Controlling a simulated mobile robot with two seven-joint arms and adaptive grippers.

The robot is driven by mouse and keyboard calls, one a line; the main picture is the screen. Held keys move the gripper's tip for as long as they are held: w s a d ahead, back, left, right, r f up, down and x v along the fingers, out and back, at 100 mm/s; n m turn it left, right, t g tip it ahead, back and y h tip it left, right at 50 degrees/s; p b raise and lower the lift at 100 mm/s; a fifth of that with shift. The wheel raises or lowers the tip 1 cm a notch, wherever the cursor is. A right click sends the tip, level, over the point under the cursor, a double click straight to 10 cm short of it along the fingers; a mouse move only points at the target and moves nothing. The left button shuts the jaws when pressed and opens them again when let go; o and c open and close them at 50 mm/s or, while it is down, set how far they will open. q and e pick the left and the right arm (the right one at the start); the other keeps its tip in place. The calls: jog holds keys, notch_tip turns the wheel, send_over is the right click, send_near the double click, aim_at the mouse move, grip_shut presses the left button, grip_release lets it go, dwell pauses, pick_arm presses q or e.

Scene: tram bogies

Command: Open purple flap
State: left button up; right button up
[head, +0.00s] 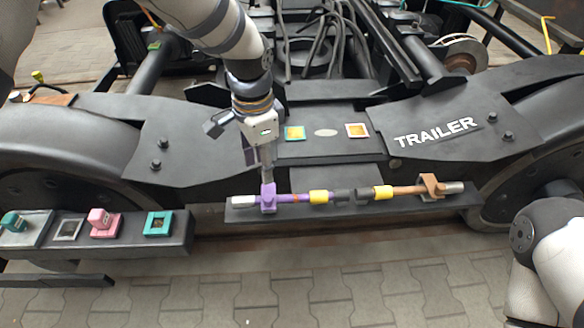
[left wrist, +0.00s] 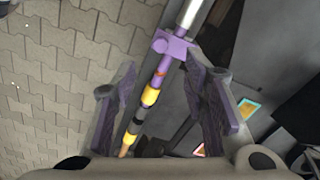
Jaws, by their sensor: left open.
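The purple flap (head: 268,197) is part of a small purple holder on the dark beam, at the left part of a rod (head: 295,197). It sits over the rod, and its exact hinge position is hard to tell. In the left wrist view the purple flap (left wrist: 172,45) shows just beyond the fingertips. My left gripper (head: 267,173) points down directly above it. In the left wrist view my left gripper (left wrist: 162,62) is open and empty, with one finger on each side of the rod's line. My right gripper is out of view.
A brown holder (head: 432,187) carries the rod's right end. Yellow rings (head: 318,197) sit on the rod. A dark shelf (head: 185,240) at left bears green, pink and teal parts. Bogie plates with a TRAILER label (head: 435,132) stand behind. The paved floor in front is clear.

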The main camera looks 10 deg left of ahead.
aim_at(266, 198)
pick_arm(q)
notch_tip(266, 198, down, 11)
jog(key=shift+r+b, duration=0.1)
jog(key=shift+b, duration=0.6)
grip_shut()
